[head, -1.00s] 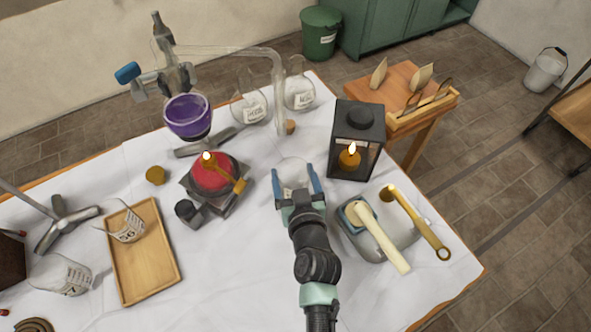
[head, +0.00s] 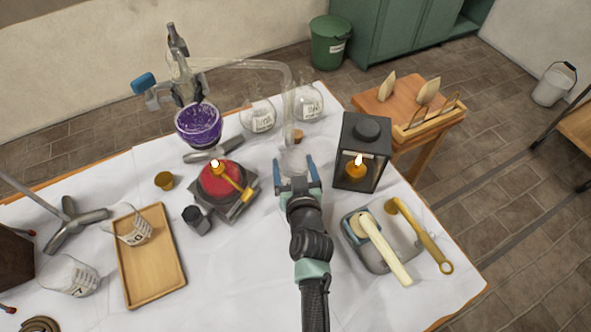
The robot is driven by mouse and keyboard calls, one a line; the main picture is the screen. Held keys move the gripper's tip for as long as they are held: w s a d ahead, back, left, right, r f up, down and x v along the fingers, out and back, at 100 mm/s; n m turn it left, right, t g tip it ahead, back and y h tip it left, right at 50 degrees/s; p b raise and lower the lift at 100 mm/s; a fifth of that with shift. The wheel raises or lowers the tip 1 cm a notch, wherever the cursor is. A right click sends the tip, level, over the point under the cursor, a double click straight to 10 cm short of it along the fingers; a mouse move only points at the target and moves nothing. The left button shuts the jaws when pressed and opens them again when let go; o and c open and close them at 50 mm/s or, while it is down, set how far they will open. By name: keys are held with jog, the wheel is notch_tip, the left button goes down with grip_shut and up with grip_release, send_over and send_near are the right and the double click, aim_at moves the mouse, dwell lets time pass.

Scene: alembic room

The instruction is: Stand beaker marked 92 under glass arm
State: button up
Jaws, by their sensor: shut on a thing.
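My gripper (head: 295,167) is shut on a clear glass beaker (head: 293,158), held between its blue fingers over the white-covered table (head: 250,270). The mark on this beaker cannot be read. The glass arm (head: 289,108) runs right from the flask of purple liquid (head: 198,125) and bends down. Its lower end shows just beyond the held beaker, nearly in line with it; the exact gap in depth cannot be told.
A black lantern (head: 364,150) with a lit candle stands close right of my gripper. A red burner (head: 220,180) with a flame is at left. A grey dish (head: 370,250) with tools lies at front right.

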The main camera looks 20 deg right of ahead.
aim_at(290, 158)
jog(key=shift+w, duration=1.5)
jog(key=shift+f+b, duration=0.4)
jog(key=shift+b, duration=0.4)
jog(key=o, duration=1.2)
jog(key=shift+c, duration=0.2)
jog(key=shift+s, duration=0.1)
jog(key=shift+s+a, duration=0.25)
jog(key=shift+s, duration=1.4)
jog(key=shift+s+a, duration=0.2)
jog(key=shift+s, duration=1.4)
jog(key=shift+s+a, duration=0.25)
jog(key=shift+s, duration=1.4)
